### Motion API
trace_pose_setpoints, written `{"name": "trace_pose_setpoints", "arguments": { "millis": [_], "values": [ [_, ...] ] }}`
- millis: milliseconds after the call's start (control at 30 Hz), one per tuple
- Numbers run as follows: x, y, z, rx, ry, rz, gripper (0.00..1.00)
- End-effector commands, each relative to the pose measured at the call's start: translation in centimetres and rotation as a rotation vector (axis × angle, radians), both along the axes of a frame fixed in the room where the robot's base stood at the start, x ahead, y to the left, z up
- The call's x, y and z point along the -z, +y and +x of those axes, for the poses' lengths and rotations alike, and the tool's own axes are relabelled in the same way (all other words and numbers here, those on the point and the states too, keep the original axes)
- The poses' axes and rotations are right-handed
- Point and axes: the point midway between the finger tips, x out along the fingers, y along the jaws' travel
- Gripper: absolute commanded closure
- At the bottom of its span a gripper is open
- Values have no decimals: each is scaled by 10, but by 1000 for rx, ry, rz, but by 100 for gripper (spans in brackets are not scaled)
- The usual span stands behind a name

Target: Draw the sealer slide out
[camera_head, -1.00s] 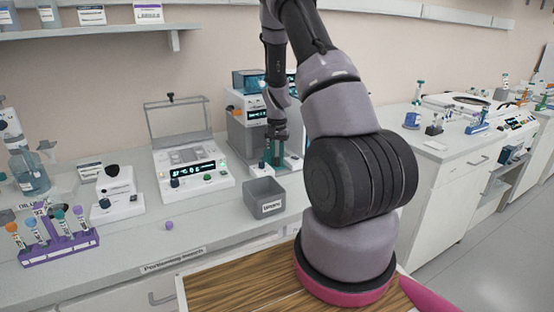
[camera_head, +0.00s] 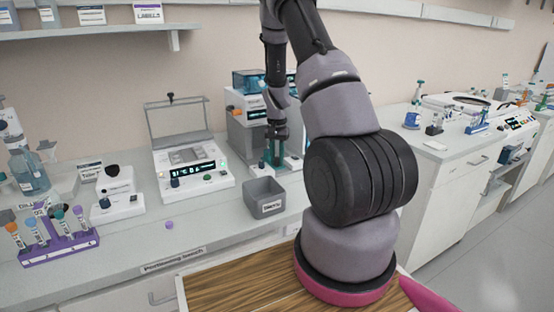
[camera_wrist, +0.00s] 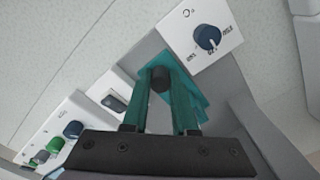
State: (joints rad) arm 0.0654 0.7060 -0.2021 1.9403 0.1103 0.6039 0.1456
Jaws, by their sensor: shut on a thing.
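The sealer (camera_head: 247,128) is a grey and white machine with a teal top, at the back of the bench in the head view. My arm partly hides it. In the wrist view its pale panel (camera_wrist: 190,20) carries a dark dial. A teal slide (camera_wrist: 194,92) with a dark round knob (camera_wrist: 160,79) sits below that panel. My gripper (camera_wrist: 160,84) has its teal fingers shut on the knob, one on each side. In the head view my gripper (camera_head: 272,152) is low in front of the sealer, and the knob is too small to make out.
A grey open bin (camera_head: 264,198) stands just in front of the sealer. A white device with a raised clear lid (camera_head: 193,170) is to its left. A purple tube rack (camera_head: 58,243) and a small purple cap (camera_head: 169,225) are further left. Bare bench lies around the cap.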

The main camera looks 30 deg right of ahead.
Motion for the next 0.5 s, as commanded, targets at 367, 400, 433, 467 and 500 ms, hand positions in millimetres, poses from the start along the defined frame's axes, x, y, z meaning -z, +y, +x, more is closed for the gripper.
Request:
{"name": "trace_pose_setpoints", "arguments": {
  "millis": [367, 400, 433, 467, 500],
  "values": [
    [-1, -1, -24, 0, -1, -1, 100],
    [-1, -1, -28, 0, -1, 1, 100],
    [-1, -1, -30, 0, 0, 0, 100],
    [-1, -1, -32, 0, 0, 0, 100],
    [0, -1, -33, 0, 0, 0, 100]
  ]
}}
